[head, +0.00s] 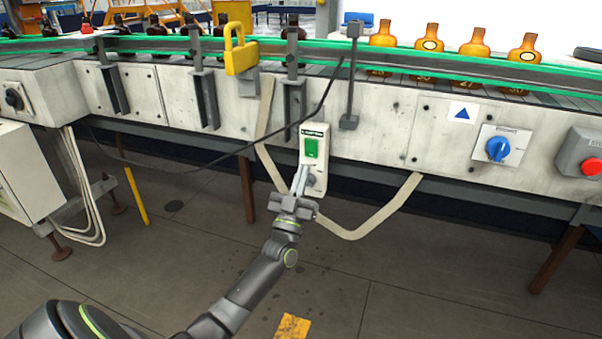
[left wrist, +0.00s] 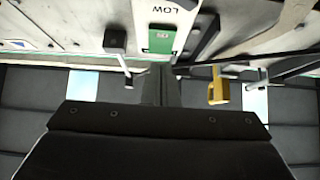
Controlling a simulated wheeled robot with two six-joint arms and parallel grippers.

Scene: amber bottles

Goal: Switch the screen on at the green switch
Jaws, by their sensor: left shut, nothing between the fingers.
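The green switch (head: 311,148) sits on a pale upright box (head: 322,186) on the conveyor's front, below a small dark label. It also shows as a green patch in the left wrist view (left wrist: 160,42), beyond my fingers. My left gripper (head: 299,172) is shut and empty. Its fingertips point up at the box just below the green switch and hide part of its lower half; I cannot tell whether they touch it. The shut fingers (left wrist: 160,86) also show in the left wrist view. No screen can be made out. My right gripper is not in view.
A blue rotary knob (head: 497,149) and a red button (head: 592,167) are on the panel at right. A yellow padlock-shaped piece (head: 241,58) hangs at the rail. A black cable (head: 262,139) crosses near the box. Amber bottles (head: 428,41) stand on the conveyor.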

